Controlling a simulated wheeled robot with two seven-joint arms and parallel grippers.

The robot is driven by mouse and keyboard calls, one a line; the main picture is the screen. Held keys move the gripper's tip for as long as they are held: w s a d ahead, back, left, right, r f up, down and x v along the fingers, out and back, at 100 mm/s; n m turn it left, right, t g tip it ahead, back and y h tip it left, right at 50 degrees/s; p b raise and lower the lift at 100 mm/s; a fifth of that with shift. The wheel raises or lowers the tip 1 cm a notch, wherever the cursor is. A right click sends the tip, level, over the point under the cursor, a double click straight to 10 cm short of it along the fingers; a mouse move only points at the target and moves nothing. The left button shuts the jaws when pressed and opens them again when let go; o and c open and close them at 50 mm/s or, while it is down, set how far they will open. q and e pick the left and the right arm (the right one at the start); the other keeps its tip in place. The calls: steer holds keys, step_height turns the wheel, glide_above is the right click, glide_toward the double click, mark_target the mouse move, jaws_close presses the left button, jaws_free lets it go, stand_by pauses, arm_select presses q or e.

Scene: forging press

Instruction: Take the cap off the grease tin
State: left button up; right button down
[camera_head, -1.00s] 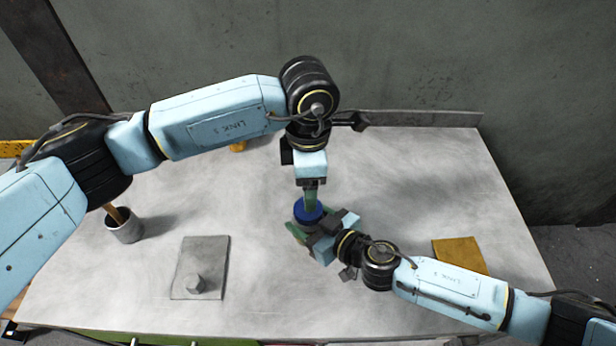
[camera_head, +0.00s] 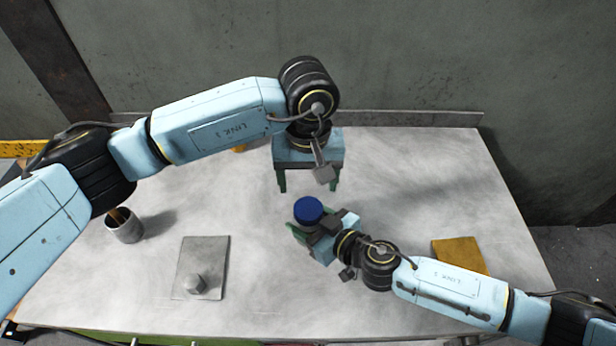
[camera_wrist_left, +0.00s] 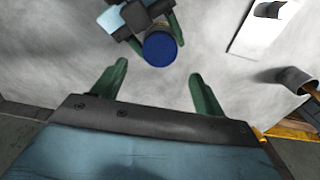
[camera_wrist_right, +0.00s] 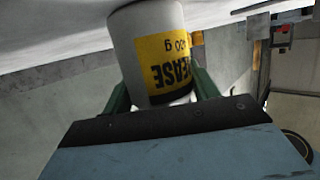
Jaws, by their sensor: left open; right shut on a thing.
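The blue cap (camera_head: 308,210) sits on top of the grease tin, whose body is mostly hidden in the head view. In the right wrist view the white tin (camera_wrist_right: 125,40) shows its yellow label upside down. My right gripper (camera_wrist_right: 166,82) is shut on the tin's sides, and the tin appears to touch the table. My left gripper (camera_head: 308,190) is open and empty, above and just behind the cap, apart from it. In the left wrist view the cap (camera_wrist_left: 160,49) shows beyond the two spread fingers. I cannot tell whether the cap is loosened.
A metal cup (camera_head: 124,230) with a wooden handle in it stands at the left. A grey plate (camera_head: 214,258) with a hexagonal knob lies front left. A tan pad (camera_head: 459,254) lies at the right, behind my right arm. A low ledge (camera_head: 420,118) runs along the back.

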mark_target(308, 208)
arm_select(q)
steer(key=shift+f, duration=4)
steer(key=c, duration=1)
steer(key=n, duration=1.1)
steer(key=shift+n, duration=0.3)
steer(key=n, duration=0.5)
